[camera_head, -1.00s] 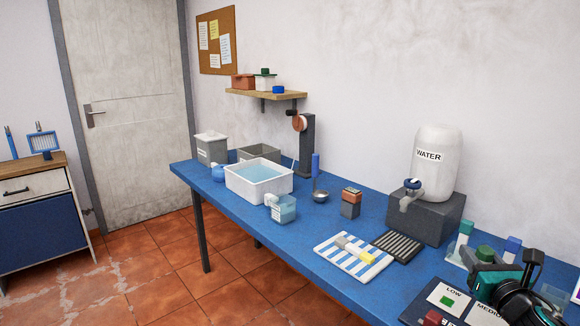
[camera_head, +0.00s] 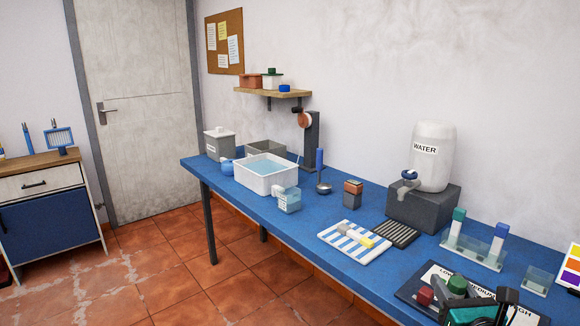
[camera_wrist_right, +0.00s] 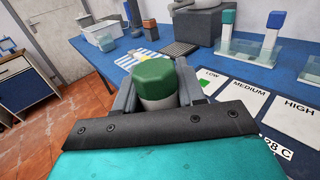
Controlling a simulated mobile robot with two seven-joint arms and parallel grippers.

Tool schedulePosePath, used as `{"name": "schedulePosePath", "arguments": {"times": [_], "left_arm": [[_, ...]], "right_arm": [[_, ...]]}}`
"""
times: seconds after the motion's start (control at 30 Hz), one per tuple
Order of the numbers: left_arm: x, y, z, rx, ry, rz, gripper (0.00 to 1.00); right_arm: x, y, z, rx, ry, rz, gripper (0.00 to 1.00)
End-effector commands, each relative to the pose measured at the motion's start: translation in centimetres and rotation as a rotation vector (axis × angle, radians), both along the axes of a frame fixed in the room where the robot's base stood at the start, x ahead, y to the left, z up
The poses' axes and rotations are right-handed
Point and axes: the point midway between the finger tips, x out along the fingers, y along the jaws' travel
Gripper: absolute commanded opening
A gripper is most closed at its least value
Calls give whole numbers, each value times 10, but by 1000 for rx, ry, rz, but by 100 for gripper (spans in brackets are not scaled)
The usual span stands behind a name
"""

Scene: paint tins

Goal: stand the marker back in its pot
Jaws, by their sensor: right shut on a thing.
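My right gripper (camera_head: 468,308) is low at the bottom right of the head view, over the dark board. It is shut on a pale piece with a green top (camera_head: 457,284). In the right wrist view, this green-topped piece (camera_wrist_right: 157,80) stands between the two grey fingers. Its lower end is hidden, so I cannot tell whether it touches the board. I cannot make out a marker or its pot for certain in either view. My left gripper is not in view.
A clear rack (camera_head: 472,251) holds teal- and blue-capped vials behind my right gripper. A red-topped piece (camera_head: 425,296) is close to its left. The board (camera_wrist_right: 268,103) bears LOW, MEDIUM and HIGH cards. A striped mat (camera_head: 355,242) lies further left.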

Motion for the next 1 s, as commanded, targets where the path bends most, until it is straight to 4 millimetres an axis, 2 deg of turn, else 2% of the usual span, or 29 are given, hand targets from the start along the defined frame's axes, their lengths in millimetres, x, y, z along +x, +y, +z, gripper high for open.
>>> {"name": "schedulePosePath", "arguments": {"times": [0.03, 0.1, 0.2, 0.33, 0.43, 0.57, 1.0], "left_arm": [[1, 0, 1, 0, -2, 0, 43], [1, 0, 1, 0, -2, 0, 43], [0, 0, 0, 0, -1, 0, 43], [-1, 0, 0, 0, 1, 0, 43], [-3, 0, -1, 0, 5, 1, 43], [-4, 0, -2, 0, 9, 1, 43], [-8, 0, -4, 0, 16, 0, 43]], "right_arm": [[-14, 22, -5, 8, 2, 18, 9], [-35, 51, -6, 9, 2, 34, 9], [-65, 85, 0, 8, 1, 44, 9], [-96, 111, 13, 6, -1, 36, 9], [-112, 121, 22, 4, 0, 23, 9], [-123, 127, 30, 0, -1, 12, 9], [-125, 128, 32, 0, -1, 8, 9]]}}
